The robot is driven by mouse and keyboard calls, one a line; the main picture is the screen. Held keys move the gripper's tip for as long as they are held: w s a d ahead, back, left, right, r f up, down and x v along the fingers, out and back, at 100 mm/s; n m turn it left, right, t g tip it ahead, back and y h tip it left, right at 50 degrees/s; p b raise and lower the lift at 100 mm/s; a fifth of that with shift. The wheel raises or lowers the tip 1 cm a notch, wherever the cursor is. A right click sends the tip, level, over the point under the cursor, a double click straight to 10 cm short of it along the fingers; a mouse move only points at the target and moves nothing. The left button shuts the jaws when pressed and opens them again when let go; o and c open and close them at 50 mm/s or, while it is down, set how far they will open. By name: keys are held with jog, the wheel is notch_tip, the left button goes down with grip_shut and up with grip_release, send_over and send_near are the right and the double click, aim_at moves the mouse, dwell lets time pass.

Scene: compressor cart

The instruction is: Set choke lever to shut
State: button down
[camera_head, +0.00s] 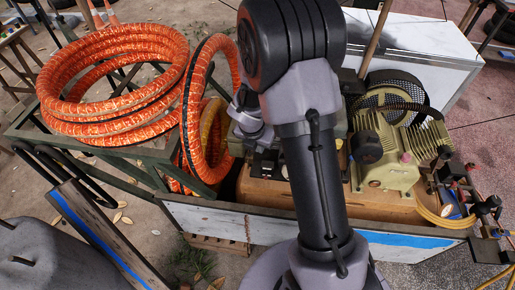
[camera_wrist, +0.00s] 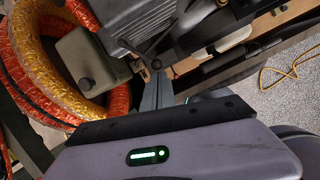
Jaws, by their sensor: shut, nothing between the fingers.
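In the wrist view, my gripper (camera_wrist: 158,78) is shut, with its grey fingers close together and nothing visible between them. The fingertips are beside the underside of a dark engine block (camera_wrist: 150,28), near a small tan-and-dark fitting (camera_wrist: 157,64). I cannot tell whether they touch it. I cannot make out the choke lever for certain, nor its setting. In the head view, my arm covers much of the engine area, and the fingers are not clear there.
An olive box-shaped part (camera_wrist: 88,57) is just left of my fingers. Coiled orange hose (camera_head: 115,85) lies on a green metal frame at left. The tan compressor (camera_head: 385,155) is right of my arm on the cart, whose front panel (camera_head: 215,222) is white and blue.

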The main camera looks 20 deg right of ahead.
jog(key=shift+d, duration=0.1)
jog(key=d+p, duration=0.1)
jog(key=d+n+p, duration=0.1)
jog(key=p, duration=0.1)
jog(key=shift+s+n, duration=0.2)
jog(key=shift+n, duration=0.1)
